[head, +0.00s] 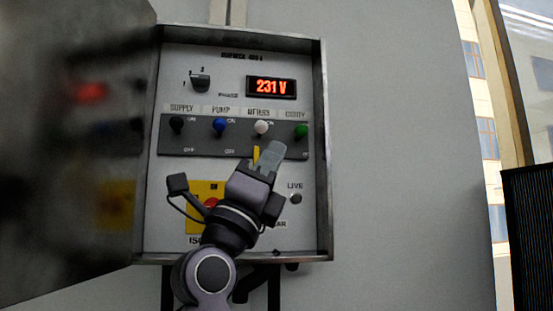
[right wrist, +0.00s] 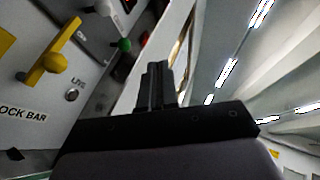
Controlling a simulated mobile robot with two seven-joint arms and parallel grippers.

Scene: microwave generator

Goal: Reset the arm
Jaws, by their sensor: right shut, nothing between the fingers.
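My right gripper (head: 270,154) is in front of the open control box, just below the white switch (head: 261,127) and the green switch (head: 300,132). Its fingers (right wrist: 158,85) are together and hold nothing in the right wrist view. They appear clear of the panel there, with the green switch (right wrist: 124,44) and a yellow handle (right wrist: 50,62) to their left. My arm hides part of the yellow isolator plate (head: 195,220) and its red part (head: 211,202). My left gripper is not in view.
The box's metal frame (head: 323,150) surrounds the panel. Its open door (head: 65,150) stands blurred at left. A display (head: 271,87) reads 231 V. A black switch (head: 177,125) and a blue switch (head: 219,127) sit in the row. Bare wall (head: 400,150) lies right.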

